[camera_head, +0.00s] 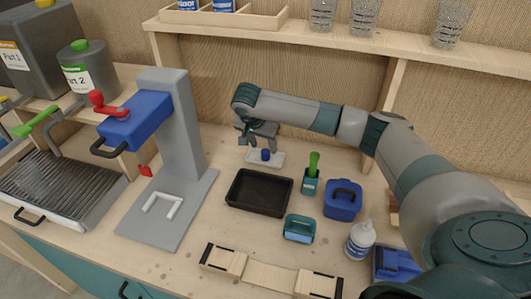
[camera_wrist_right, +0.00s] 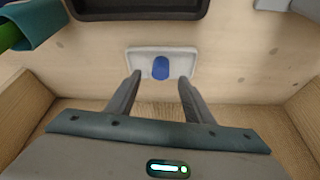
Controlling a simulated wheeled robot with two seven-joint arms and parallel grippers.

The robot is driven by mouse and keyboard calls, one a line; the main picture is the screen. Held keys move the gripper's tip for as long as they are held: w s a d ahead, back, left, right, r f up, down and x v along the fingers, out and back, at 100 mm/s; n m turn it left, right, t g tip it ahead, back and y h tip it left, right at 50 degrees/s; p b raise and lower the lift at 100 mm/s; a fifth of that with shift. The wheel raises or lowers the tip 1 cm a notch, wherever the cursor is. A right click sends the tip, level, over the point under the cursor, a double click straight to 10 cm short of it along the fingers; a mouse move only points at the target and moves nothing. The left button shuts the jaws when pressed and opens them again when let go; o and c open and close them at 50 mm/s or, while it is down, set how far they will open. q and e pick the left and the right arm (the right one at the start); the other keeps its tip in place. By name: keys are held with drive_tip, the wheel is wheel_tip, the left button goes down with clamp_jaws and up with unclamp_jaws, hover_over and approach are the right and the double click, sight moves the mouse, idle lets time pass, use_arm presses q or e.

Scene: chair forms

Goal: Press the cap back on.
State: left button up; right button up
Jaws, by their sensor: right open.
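A small blue piece that looks like a cap (camera_head: 265,154) stands on a small white tray (camera_head: 278,160) at the back of the bench. The blue cap also shows in the right wrist view (camera_wrist_right: 160,68), near the middle of the white tray (camera_wrist_right: 140,63). My right gripper (camera_head: 258,136) is just above and behind the tray. In the right wrist view its fingers (camera_wrist_right: 160,79) are apart and empty, with the cap ahead between them. A white bottle (camera_head: 359,243) with a blue label stands at the front right; its top is too small to read clearly. My left gripper is out of view.
A grey press with a blue head (camera_head: 140,120) rises at left. A shelf (camera_head: 330,42) runs behind.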

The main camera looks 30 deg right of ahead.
sight(266, 151)
drive_tip(key=shift+p+x, duration=0.6)
drive_tip(key=shift+x, duration=1.25)
drive_tip(key=shift+c, duration=0.2)
drive_tip(key=c, duration=1.1)
drive_tip(key=shift+r, duration=0.15)
drive_tip(key=shift+c, duration=0.2)
drive_tip(key=shift+r+b, duration=0.5)
drive_tip(key=shift+r, duration=0.15)
wheel_tip(266, 151, up, 2)
drive_tip(key=shift+r+b, duration=0.2)
drive_tip(key=shift+b, duration=0.45)
drive_tip(key=s+d+r+b, duration=0.3)
drive_tip(key=s+d+r, duration=0.4)
drive_tip(key=s, duration=0.2)
drive_tip(key=shift+d, duration=0.15)
